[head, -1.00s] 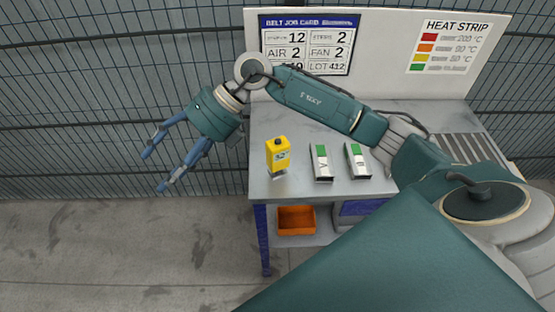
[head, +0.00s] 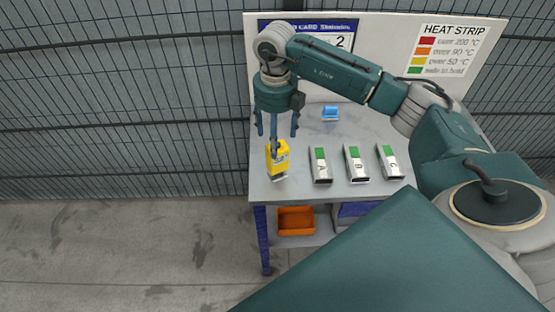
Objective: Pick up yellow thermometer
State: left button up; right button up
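The yellow thermometer (head: 283,158) stands near the front left corner of the grey table (head: 330,192). It has a small display on its face and a pale lower end. My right gripper (head: 277,130) points down just above and behind it, its fingers spread apart. One finger overlaps the top of the thermometer in the picture and hides part of it; I cannot tell whether they touch. My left gripper is not in view.
Three white-and-green blocks (head: 320,165) stand in a row to the right of the thermometer. A small blue object (head: 330,113) lies farther back. An orange bin (head: 296,220) is on the lower shelf. A job card board (head: 345,42) and heat strip sign (head: 447,50) stand behind.

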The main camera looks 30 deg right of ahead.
aim_at(277, 162)
jog(key=f+p, duration=0.2)
jog(key=f, duration=0.1)
jog(key=shift+s+f, duration=0.3)
jog(key=shift+s, duration=0.05)
jog(key=shift+w+f, duration=0.1)
jog(key=shift+f, duration=0.45)
jog(key=c, duration=1.3)
jog(key=shift+c, duration=0.3)
jog(key=shift+r, duration=0.1)
